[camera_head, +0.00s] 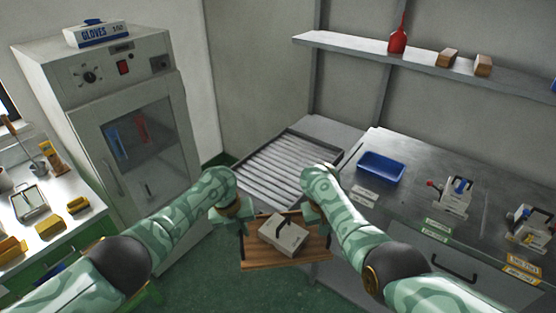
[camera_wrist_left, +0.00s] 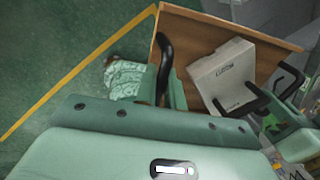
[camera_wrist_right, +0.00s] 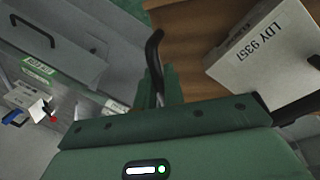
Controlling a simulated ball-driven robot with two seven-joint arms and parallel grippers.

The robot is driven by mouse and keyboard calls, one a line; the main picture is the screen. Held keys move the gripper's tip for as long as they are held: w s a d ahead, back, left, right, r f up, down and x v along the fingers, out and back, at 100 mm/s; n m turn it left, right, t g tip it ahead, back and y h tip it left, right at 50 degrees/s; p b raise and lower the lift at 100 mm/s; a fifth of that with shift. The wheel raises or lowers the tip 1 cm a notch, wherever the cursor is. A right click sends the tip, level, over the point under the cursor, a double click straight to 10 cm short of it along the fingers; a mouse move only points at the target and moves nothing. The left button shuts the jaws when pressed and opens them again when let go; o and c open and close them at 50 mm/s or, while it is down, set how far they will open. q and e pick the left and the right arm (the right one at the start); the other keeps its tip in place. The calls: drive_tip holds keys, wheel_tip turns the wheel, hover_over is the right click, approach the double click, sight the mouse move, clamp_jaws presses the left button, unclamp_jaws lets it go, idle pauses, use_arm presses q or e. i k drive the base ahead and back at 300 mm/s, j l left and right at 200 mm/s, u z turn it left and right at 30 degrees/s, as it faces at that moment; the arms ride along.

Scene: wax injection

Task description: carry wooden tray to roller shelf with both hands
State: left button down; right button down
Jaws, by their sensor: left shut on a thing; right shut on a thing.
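The wooden tray (camera_head: 284,262) is held between my two grippers, above the floor and in front of the roller shelf. My left gripper (camera_head: 233,216) is shut on the tray's left side, by a black handle (camera_wrist_left: 164,62). My right gripper (camera_head: 312,212) is shut on the tray's right side, by another black handle (camera_wrist_right: 153,62). The roller shelf (camera_head: 285,165) lies beyond the tray, its rollers bare.
A grey workbench (camera_head: 420,200) with a blue bin (camera_head: 381,168) and small devices (camera_head: 455,197) stands at right. A cabinet with a glass door (camera_head: 135,130) stands at left, beside a bench with yellow blocks (camera_head: 50,227). Green floor shows below the tray.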

sight(278, 170)
drive_tip(key=i, duration=1.2)
